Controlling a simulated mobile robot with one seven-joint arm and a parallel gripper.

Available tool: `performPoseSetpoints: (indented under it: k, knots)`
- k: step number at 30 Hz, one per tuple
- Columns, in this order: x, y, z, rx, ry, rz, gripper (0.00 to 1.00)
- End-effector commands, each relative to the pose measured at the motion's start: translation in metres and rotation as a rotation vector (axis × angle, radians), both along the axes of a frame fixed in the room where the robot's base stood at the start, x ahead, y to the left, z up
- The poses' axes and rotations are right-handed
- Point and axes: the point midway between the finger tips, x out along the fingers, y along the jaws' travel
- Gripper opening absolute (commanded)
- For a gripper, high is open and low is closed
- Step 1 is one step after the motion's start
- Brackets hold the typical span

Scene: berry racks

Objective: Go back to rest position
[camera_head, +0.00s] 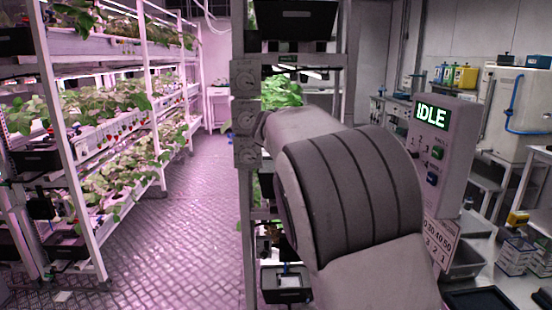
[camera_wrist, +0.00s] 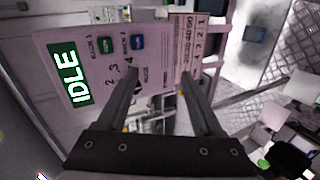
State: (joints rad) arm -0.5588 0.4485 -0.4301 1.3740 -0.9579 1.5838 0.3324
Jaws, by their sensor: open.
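My gripper (camera_wrist: 159,82) shows in the wrist view with its two dark fingers spread apart and nothing between them. It faces a pale control panel (camera_wrist: 85,45) whose green display (camera_wrist: 70,77) reads IDLE. The panel carries a green button (camera_wrist: 105,46), a blue button (camera_wrist: 137,41) and a dial, which one finger partly covers. I cannot tell how far the fingertips are from the panel. In the head view, my bent grey arm fills the middle, and the gripper is hidden. The same panel (camera_head: 452,112) stands right of the arm there.
Planted racks (camera_head: 150,30) line the left, with a clear metal floor aisle (camera_head: 180,220) beside them. Another rack (camera_head: 340,60) stands close behind my arm. On the right are benches, a large grey tank (camera_head: 510,95), a dark tray (camera_head: 478,299) and stacked boxes (camera_head: 515,255).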

Motion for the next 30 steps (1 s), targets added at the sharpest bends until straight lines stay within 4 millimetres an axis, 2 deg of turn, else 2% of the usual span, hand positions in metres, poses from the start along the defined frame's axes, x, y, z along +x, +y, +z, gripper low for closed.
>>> performPoseSetpoints:
  k: [1, 4, 7, 11, 17, 24, 30]
  knots:
    - [-0.014, -0.012, 0.004, 0.079, 0.009, 0.004, 0.68]
    - [-0.040, -0.023, -0.003, 0.228, 0.024, 0.027, 0.68]
    - [-0.067, -0.028, -0.008, 0.371, 0.023, 0.055, 0.68]
    - [-0.103, -0.024, -0.012, 0.542, 0.005, 0.099, 0.68]
    - [-0.159, -0.005, -0.014, 0.767, -0.062, 0.175, 0.68]
    - [-0.221, 0.030, -0.016, 0.970, -0.187, 0.266, 0.68]
    - [-0.259, 0.057, -0.023, 1.070, -0.299, 0.322, 0.68]
